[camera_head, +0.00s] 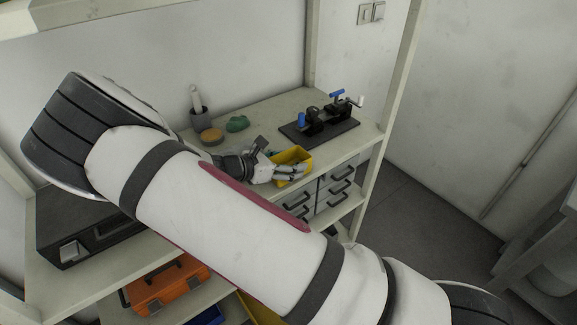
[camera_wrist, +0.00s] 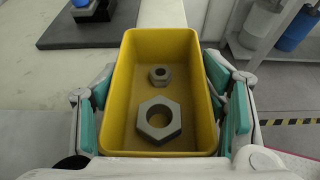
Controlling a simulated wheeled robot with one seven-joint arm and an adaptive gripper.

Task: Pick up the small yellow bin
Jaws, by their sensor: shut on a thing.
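The small yellow bin (camera_head: 298,155) is at the front edge of the shelf top in the head view, partly hidden by my gripper (camera_head: 290,172). In the wrist view the yellow bin (camera_wrist: 122,95) fills the middle, between the teal pads of my gripper (camera_wrist: 160,115). The pads press on its left and right outer walls. A large grey hex nut (camera_wrist: 145,122) and a smaller nut (camera_wrist: 160,83) lie inside it. I cannot tell whether the bin's base touches the shelf.
A black vise-like fixture (camera_head: 318,125) on a dark plate stands behind the bin to the right. A green lump (camera_head: 237,124), a round brown item (camera_head: 211,136) and a grey mortar (camera_head: 199,117) are to the left. A shelf post (camera_head: 385,110) rises at the right.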

